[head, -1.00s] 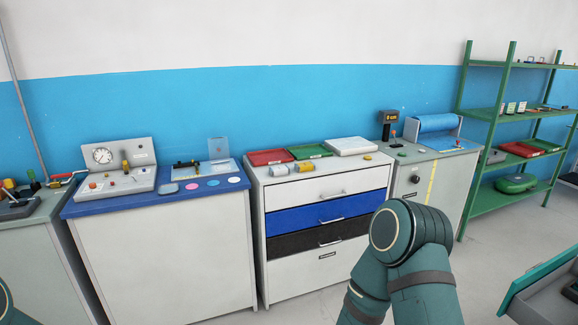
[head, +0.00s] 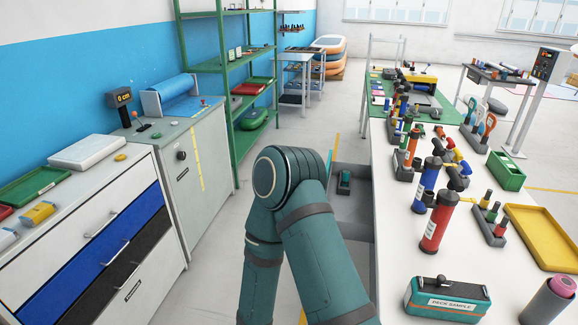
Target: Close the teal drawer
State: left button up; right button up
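The drawer (head: 352,212) stands open, pulled out to the left from under the long white workbench (head: 400,262). Its grey inside shows, with a small dark green item (head: 344,184) lying near its far end. My teal-grey arm rises from the bottom middle and hides the near left part of the drawer. No fingertips of either gripper show, so I see no contact with the drawer.
The bench top holds a red pump (head: 437,228), a teal "deck sample" case (head: 447,298) and a yellow tray (head: 545,238). A grey cabinet with blue and black drawers (head: 115,247) stands left. Clear floor (head: 225,235) lies between cabinet and drawer.

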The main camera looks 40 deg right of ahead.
aim_at(352, 206)
jog(key=i+z, duration=0.2)
jog(key=z, duration=0.25)
jog(key=i+j+z, duration=0.2)
jog(key=z, duration=0.2)
jog(key=i+j+z, duration=0.2)
jog(key=z, duration=0.25)
jog(key=i+j+z, duration=0.25)
jog(key=z, duration=0.15)
jog(key=i+j+z, duration=0.2)
jog(key=j+z, duration=0.25)
jog(key=i+j, duration=0.1)
jog(key=i, duration=0.2)
jog(key=i+j+z, duration=0.15)
jog(key=i, duration=0.75)
jog(key=z, duration=0.05)
